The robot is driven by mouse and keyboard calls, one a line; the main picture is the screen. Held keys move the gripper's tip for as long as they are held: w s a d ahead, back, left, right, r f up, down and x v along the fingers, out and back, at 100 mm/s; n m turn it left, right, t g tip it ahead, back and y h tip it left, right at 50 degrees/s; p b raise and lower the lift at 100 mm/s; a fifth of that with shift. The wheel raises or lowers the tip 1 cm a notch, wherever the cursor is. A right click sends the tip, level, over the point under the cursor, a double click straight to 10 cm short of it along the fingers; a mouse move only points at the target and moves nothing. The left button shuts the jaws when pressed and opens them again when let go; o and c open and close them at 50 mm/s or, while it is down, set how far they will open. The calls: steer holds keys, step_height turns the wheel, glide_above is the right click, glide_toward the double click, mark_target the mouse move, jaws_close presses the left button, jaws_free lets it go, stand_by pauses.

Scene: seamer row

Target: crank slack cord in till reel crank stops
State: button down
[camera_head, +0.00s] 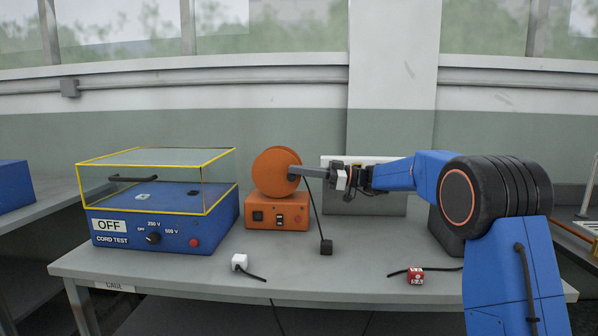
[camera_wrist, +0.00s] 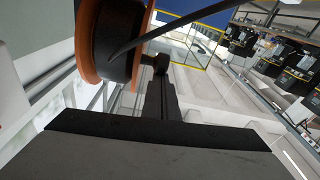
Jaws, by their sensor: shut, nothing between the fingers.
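The orange cord reel (camera_head: 272,168) stands on an orange base (camera_head: 277,211) in the middle of the bench. In the wrist view the reel (camera_wrist: 88,45) shows an orange rim around a black drum. My gripper (camera_head: 294,172) reaches in from the right, its shut fingers at the reel's right side. In the wrist view the gripper's tip (camera_wrist: 161,66) is close to the drum; I cannot tell whether it touches. The crank is not clearly visible. A dark cord (camera_head: 314,208) hangs from near the reel to a black plug (camera_head: 326,246) on the bench.
A blue cord tester (camera_head: 120,232) marked OFF, with a clear yellow-edged cover (camera_head: 160,157), stands left of the reel. A white plug (camera_head: 239,262) and a red-and-white plug (camera_head: 416,276) lie near the front edge. A grey panel (camera_head: 365,204) stands behind my arm.

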steer(key=d+r, duration=0.2)
steer(key=d, duration=0.7)
steer(key=s+d+f+m+h, duration=0.2)
steer(key=s+f+m+h, duration=0.1)
steer(key=s, duration=0.6)
steer(key=s+d+f+m+t+h, duration=0.1)
steer(key=s+f+m+h, duration=0.25)
steer(key=s, duration=0.55)
steer(key=s+d+f+m+h, duration=0.2)
steer(key=s+f+m+h, duration=0.15)
steer(key=s, duration=0.65)
steer(key=s+d+f+m+t+h, duration=0.2)
steer(key=s+d+f+m+h, duration=0.2)
steer(key=s+d+f, duration=0.5)
steer(key=s+d+f+m+t+h, duration=0.1)
steer(key=s+d+f+m+h, duration=0.4)
steer(key=s, duration=1.1)
steer(key=d+f, duration=0.3)
steer(key=d, duration=0.2)
steer(key=shift+f+t, duration=0.4)
